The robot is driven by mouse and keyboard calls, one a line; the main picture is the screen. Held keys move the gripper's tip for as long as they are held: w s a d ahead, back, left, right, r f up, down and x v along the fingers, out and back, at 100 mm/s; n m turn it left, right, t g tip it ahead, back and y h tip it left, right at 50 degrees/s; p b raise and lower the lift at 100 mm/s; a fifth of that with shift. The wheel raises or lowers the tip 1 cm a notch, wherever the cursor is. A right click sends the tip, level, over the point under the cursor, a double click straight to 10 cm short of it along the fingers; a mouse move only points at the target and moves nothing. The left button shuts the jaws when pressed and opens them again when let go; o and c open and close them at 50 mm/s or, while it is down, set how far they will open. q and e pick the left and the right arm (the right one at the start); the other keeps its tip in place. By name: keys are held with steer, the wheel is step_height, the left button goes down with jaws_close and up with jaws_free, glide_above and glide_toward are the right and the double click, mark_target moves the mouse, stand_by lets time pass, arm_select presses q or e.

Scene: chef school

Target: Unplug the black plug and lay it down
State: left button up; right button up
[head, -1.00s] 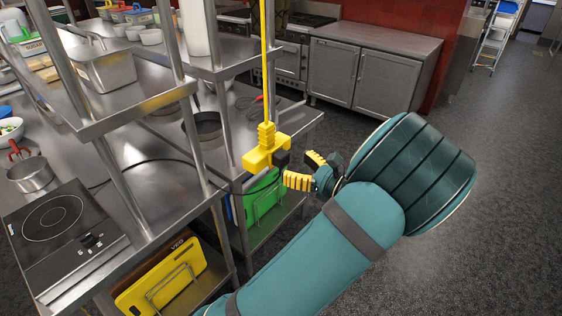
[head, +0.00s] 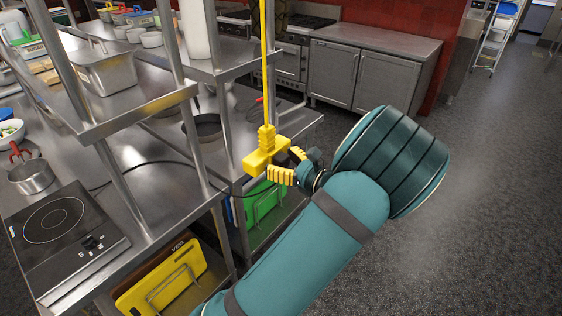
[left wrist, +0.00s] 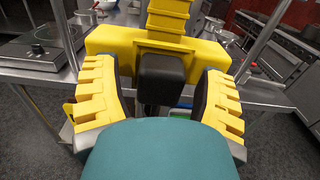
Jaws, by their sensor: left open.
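A yellow outlet block (head: 266,157) hangs on a yellow cord above the floor beside the steel table. In the left wrist view the block (left wrist: 113,42) is close ahead, with the black plug (left wrist: 162,78) in its facing side. My left gripper (head: 289,165) is open at the plug, with one yellow finger on each side of it. In the left wrist view the fingers (left wrist: 160,95) show gaps to the plug on both sides. In the head view the plug is mostly hidden by the fingers. My right gripper is out of view.
The steel table (head: 150,190) with its shelf posts stands left of the block. An induction hob (head: 62,238) with a black cable, a pot (head: 31,176) and a black pan (head: 203,127) are on it. The floor (head: 470,220) at right is clear.

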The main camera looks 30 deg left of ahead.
mark_target(286, 164)
arm_select(q)
steer(key=shift+p, duration=0.6)
stand_by(0.7)
jaws_close()
stand_by(0.3)
steer(key=shift+d, duration=0.15)
steer(key=shift+s+d+p, duration=0.15)
steer(key=shift+d+p, duration=0.2)
steer(key=shift+d, duration=1.05)
steer(key=shift+s+d+p, duration=0.1)
steer(key=shift+d+p, duration=0.25)
steer(key=shift+d, duration=1.05)
